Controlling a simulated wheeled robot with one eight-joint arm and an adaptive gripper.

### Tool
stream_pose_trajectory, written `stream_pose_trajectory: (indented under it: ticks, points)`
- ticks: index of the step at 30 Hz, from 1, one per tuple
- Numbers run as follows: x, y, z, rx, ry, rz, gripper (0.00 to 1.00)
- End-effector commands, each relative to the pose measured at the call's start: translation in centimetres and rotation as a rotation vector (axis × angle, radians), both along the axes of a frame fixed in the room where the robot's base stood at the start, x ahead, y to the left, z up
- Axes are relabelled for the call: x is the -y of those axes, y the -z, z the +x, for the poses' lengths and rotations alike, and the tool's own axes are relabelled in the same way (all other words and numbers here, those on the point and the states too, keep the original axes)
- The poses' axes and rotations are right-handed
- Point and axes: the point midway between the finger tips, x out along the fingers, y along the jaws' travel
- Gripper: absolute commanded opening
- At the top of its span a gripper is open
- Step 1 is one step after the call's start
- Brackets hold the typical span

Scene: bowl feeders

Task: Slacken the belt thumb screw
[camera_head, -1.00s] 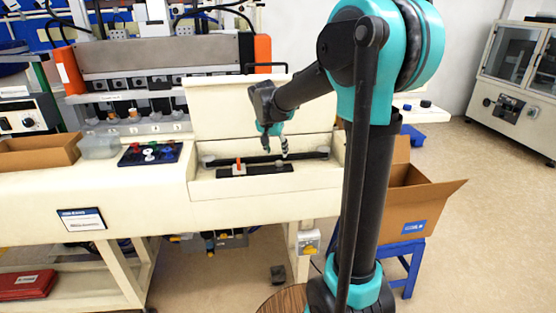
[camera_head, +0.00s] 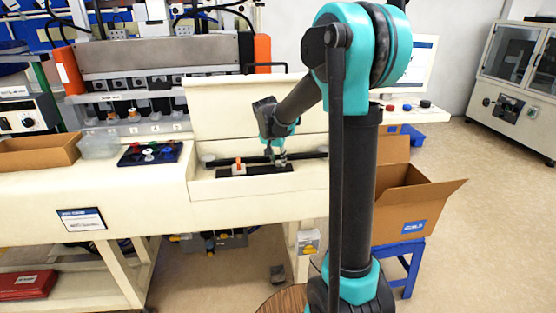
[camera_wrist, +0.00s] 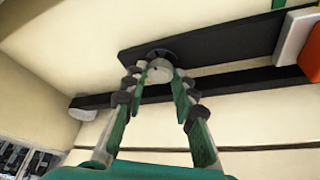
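The belt thumb screw (camera_wrist: 159,70) is a round silver knob with a dark collar on a black plate (camera_wrist: 215,38) in the wrist view. My gripper (camera_wrist: 160,80) has its two fingers apart, one fingertip on each side of the knob. I cannot tell whether the pads touch it. In the head view my gripper (camera_head: 277,160) points down at the right part of the black plate (camera_head: 252,172), and the knob is hidden there. The dark belt (camera_head: 305,156) runs behind the plate; it also shows in the wrist view (camera_wrist: 240,80).
A white block with an orange part (camera_head: 238,165) stands on the plate left of my gripper. A raised cream panel (camera_head: 225,105) stands behind the recess. A dark tray with coloured knobs (camera_head: 150,153) lies left; an open cardboard box (camera_head: 405,205) stands right.

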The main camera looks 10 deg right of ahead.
Motion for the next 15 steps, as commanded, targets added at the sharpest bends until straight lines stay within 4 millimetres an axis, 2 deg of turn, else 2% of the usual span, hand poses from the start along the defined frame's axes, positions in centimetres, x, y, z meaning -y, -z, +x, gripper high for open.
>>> stream_pose_trajectory:
  ticks: [1,4,15]
  points:
    - [0.00,-0.01,0.00,0.000,0.000,0.000,0.13]
    - [0.00,-0.01,0.00,0.000,0.000,0.000,0.01]
    - [0.08,-0.02,-0.08,0.000,-0.053,0.000,0.00]
